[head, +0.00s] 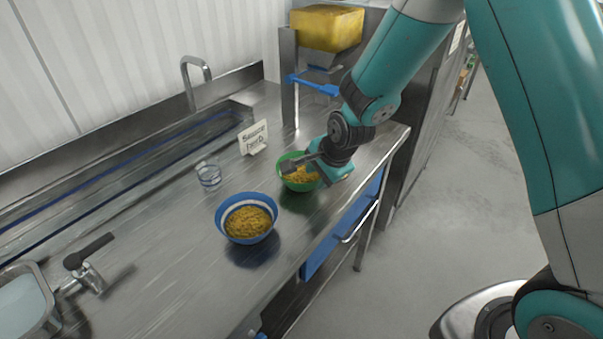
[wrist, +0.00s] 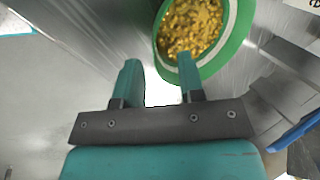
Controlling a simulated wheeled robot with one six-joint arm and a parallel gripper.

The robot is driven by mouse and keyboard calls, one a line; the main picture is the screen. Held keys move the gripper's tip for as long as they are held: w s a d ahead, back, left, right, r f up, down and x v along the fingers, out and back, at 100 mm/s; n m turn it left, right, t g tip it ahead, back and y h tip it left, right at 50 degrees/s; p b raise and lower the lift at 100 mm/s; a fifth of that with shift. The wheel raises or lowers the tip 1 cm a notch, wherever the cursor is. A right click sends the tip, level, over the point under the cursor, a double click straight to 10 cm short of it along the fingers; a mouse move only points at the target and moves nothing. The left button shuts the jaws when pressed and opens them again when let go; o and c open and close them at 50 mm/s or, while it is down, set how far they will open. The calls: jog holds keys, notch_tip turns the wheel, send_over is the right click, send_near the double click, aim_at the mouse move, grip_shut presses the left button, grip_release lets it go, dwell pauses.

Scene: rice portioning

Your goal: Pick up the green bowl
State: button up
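In the wrist view the green bowl (wrist: 239,28) is cut off by the top edge. My gripper (wrist: 158,59) is open, with its two fingers apart. The right finger overlaps the bowl's lower rim and the left finger lies outside the bowl. The rim's left edge shows between them. Whether a finger touches the bowl cannot be told.
A blue bowl (head: 227,225) of similar grain stands left of the green bowl. A clear glass (head: 209,176) and a small sign (head: 253,138) stand behind. A dispenser with a yellow hopper (head: 327,28) rises at the back. A sink basin lies at left.

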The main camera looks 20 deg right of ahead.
aim_at(314, 183)
jog(key=shift+p+x, duration=0.5)
jog(key=shift+x, duration=1.6)
jog(key=shift+c, duration=0.2)
grip_shut()
